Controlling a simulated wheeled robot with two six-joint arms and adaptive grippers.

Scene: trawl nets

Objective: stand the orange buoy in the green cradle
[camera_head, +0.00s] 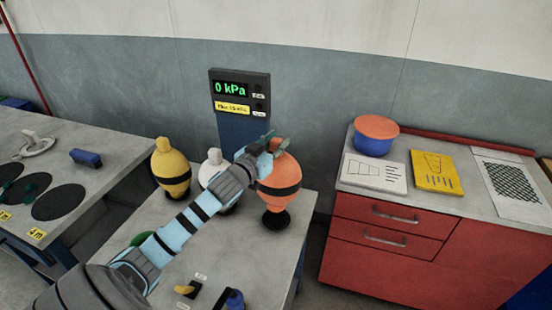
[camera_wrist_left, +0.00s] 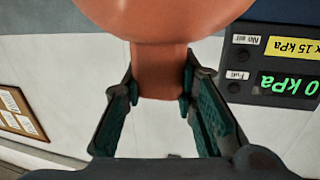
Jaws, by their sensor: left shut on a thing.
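The orange buoy (camera_head: 281,176), with a black band, is upright at the right end of the middle table, directly above a black cradle (camera_head: 276,219). I cannot tell whether it still rests in it. My left gripper (camera_head: 270,145) is shut on its narrow top neck. In the left wrist view, the fingers (camera_wrist_left: 160,92) close on both sides of the orange neck (camera_wrist_left: 158,70). A green piece (camera_head: 143,239), perhaps the green cradle, shows on the table, mostly hidden behind my left arm. My right gripper is not in view.
A yellow buoy (camera_head: 171,165) and a white buoy (camera_head: 214,165) stand left of the orange one. A gauge panel (camera_head: 240,94) reading 0 kPa stands behind. Small yellow-black (camera_head: 187,288) and blue (camera_head: 234,299) items are at the front. A red cabinet (camera_head: 400,255) is at right.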

